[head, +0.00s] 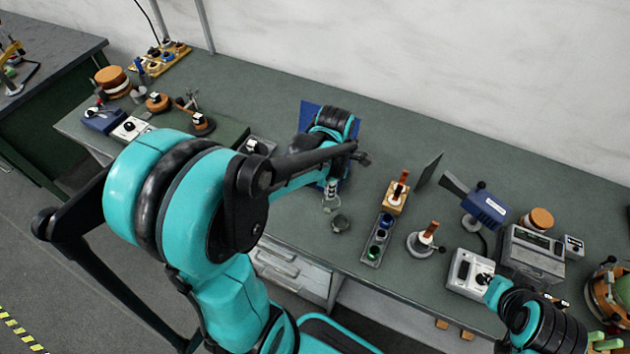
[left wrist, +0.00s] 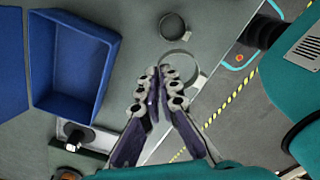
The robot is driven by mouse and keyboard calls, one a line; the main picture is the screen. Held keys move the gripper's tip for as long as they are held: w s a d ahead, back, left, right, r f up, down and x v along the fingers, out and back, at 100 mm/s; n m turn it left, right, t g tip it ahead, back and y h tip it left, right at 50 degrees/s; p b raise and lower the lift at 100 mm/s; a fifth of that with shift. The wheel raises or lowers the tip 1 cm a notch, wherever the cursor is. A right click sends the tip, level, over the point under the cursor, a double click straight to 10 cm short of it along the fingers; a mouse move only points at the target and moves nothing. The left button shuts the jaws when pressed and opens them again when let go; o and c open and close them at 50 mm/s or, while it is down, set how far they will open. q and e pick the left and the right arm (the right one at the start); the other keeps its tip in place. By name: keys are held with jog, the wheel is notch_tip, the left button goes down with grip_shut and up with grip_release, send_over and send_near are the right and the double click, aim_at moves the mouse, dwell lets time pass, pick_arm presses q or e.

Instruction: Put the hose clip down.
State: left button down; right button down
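The hose clip is a thin pale metal ring (left wrist: 197,82) at my left fingertips in the left wrist view. It also shows in the head view as a small hoop (head: 331,208) just below the gripper. My left gripper (left wrist: 160,72) has its fingertips together on the ring's edge; it also shows in the head view (head: 331,188), pointing down over the bench. Whether the ring touches the bench top I cannot tell. My right arm is at the lower right of the head view; its gripper is not clearly seen.
A short dark round collar (head: 340,223) stands on the bench (head: 300,225) beside the clip. A blue tray (left wrist: 112,75) is to the left in the wrist view. A rack with coloured pieces (head: 378,240) and a stand (head: 420,243) are to the right. The bench's front edge is close.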

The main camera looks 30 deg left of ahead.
pick_arm(q)
jog(key=w+a+p, duration=0.1)
jog(key=w+a, duration=0.2)
jog(key=w, duration=0.4)
jog(key=w+a+p, duration=0.1)
jog(key=w+a, duration=0.2)
jog(key=w, duration=0.5)
jog(key=shift+m, duration=0.3)
jog(key=a+f, duration=0.2)
jog(key=a, duration=0.2)
jog(key=a+f+b, duration=0.1)
jog(key=a+f, duration=0.1)
jog(key=a, duration=0.2)
jog(key=a+f+b, duration=0.1)
jog(key=a+f, duration=0.1)
jog(key=a, duration=0.2)
jog(key=shift+s+f, duration=0.35)
jog(key=shift+f, duration=0.05)
jog(key=shift+a+f, duration=0.1)
jog(key=shift+a, duration=0.05)
jog(key=shift+f+b, duration=0.3)
jog(key=shift+b, duration=0.05)
notch_tip(320, 180, down, 4)
jog(key=shift+r+b, duration=0.25)
jog(key=shift+b, duration=0.2)
jog(key=shift+r, duration=0.1)
